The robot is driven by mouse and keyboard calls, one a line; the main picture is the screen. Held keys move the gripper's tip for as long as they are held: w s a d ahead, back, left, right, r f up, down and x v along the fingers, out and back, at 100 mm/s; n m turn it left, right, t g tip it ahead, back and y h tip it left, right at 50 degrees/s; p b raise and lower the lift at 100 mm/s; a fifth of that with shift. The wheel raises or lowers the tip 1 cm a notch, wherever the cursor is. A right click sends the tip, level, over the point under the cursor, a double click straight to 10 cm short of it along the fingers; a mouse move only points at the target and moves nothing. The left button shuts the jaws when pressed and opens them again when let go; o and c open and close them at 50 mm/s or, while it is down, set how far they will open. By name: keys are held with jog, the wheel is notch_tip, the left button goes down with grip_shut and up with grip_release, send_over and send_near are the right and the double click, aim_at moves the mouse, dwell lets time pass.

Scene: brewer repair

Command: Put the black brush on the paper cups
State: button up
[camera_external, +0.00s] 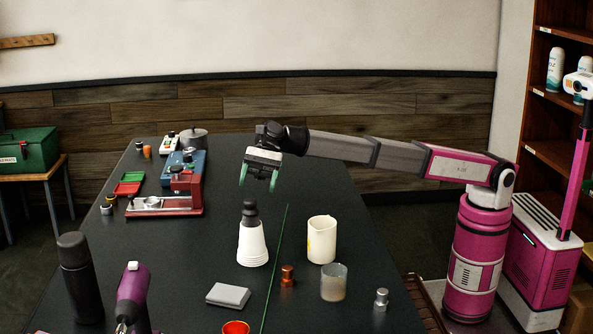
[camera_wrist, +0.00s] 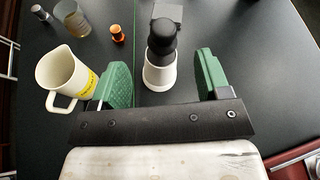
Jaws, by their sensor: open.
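The black brush (camera_external: 250,213) stands upright on top of the stack of white paper cups (camera_external: 252,245), near the middle of the dark table. In the wrist view the brush (camera_wrist: 162,38) rises from the white cups (camera_wrist: 159,76), seen from above between my two green fingers. My gripper (camera_external: 258,181) is open and empty, above and behind the brush, fingers pointing down. In the wrist view my gripper (camera_wrist: 162,72) has clear space on both sides of the brush and touches neither it nor the cups.
A cream pitcher (camera_external: 321,240), a clear beaker (camera_external: 333,283) and a copper-coloured fitting (camera_external: 288,276) stand right of the cups. A grey block (camera_external: 228,295) lies in front. A red machine (camera_external: 180,196) stands left.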

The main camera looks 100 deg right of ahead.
jog(key=shift+v, duration=0.95)
jog(key=shift+a, duration=0.1)
